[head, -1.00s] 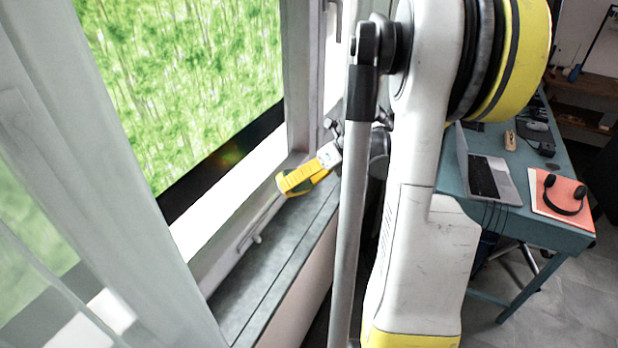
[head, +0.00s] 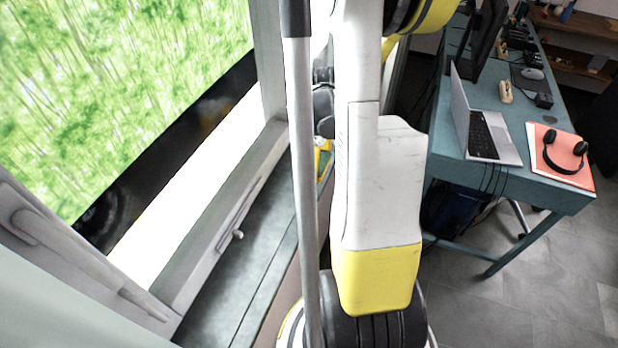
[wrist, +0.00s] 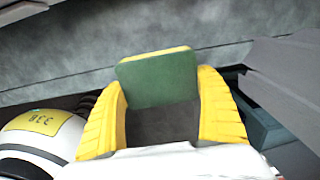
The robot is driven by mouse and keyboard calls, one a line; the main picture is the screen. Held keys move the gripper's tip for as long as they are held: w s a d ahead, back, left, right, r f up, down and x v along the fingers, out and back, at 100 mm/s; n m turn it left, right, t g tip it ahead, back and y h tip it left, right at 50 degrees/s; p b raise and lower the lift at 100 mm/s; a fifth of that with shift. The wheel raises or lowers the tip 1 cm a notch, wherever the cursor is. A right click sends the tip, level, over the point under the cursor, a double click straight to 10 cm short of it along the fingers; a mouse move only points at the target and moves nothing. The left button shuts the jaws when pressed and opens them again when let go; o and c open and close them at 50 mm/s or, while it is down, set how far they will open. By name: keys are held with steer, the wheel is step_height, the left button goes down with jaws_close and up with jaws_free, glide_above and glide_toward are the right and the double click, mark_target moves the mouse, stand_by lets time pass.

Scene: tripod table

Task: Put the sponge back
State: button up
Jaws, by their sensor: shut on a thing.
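The sponge (wrist: 158,78) shows in the wrist view as a green block with a thin yellow edge along its top. My gripper (wrist: 162,92) has yellow ribbed fingers, one on each side of the sponge, and is shut on it. The sponge's far side is hidden. In the head view my gripper (head: 322,160) is mostly hidden behind my arm; only a small yellow part shows beside the window sill, and the sponge cannot be made out clearly there.
The grey window sill (head: 232,288) runs along the window at left, with a handle (head: 237,236) on the frame. A teal desk (head: 545,202) at right carries a laptop (head: 490,135), black headphones (head: 565,152) on an orange folder (head: 545,175), and a monitor. Grey floor lies open in front.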

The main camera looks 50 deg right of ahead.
steer(key=shift+w+a+f+b, duration=0.2)
steer(key=shift+w+f, duration=0.25)
steer(key=shift+w, duration=0.15)
steer(key=shift+w+a+f+b, duration=0.1)
steer(key=shift+w+a+f, duration=0.1)
steer(key=shift+w+f, duration=0.3)
step_height(320, 180, down, 4)
steer(key=shift+w+r+b, duration=0.1)
steer(key=shift+w+b, duration=0.05)
steer(key=shift+b, duration=0.8)
steer(key=shift+r, duration=0.1)
steer(key=o, duration=1)
step_height(320, 180, up, 12)
steer(key=p, duration=0.4)
steer(key=shift+p, duration=0.35)
